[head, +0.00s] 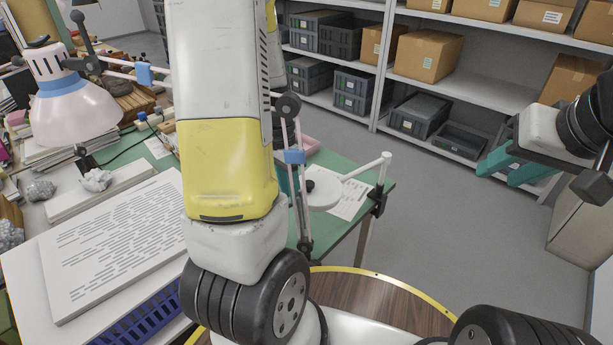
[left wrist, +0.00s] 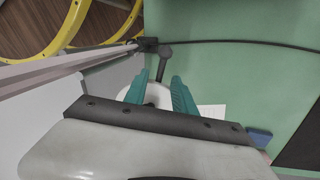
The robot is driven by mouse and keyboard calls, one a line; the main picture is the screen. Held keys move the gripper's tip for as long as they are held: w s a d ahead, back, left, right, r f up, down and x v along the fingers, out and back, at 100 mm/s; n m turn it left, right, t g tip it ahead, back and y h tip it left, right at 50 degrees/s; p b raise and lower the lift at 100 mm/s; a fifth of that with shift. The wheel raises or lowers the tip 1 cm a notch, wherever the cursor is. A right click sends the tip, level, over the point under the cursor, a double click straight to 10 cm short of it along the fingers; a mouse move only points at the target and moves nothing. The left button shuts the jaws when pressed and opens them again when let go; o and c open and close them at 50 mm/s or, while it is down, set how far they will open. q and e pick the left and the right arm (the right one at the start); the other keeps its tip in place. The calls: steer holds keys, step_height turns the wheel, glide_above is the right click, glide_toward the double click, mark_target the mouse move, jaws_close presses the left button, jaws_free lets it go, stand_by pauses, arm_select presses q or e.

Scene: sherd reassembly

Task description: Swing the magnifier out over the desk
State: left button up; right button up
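The magnifier (head: 325,195) has a round white head on a pale arm, joined to a post (head: 385,168) clamped at the green desk's edge. In the left wrist view its pale head (left wrist: 133,93) and a small dark knob show between the fingers. My left gripper (left wrist: 158,95) is open, its teal fingers apart on either side of part of the head; I cannot tell whether they touch it. In the head view my left arm hides most of this gripper. My right gripper (head: 550,180) is open and empty at the far right, away from the desk.
A pink-shaded lamp (head: 75,115) stands at the left. A white board with printed lines (head: 120,235) lies in front. Shelves with boxes (head: 425,55) stand behind; the floor between is clear.

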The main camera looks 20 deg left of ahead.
arm_select(q)
steer(key=shift+s+d+f, duration=0.1)
steer(key=shift+f, duration=0.5)
jaws_close()
stand_by(1.1)
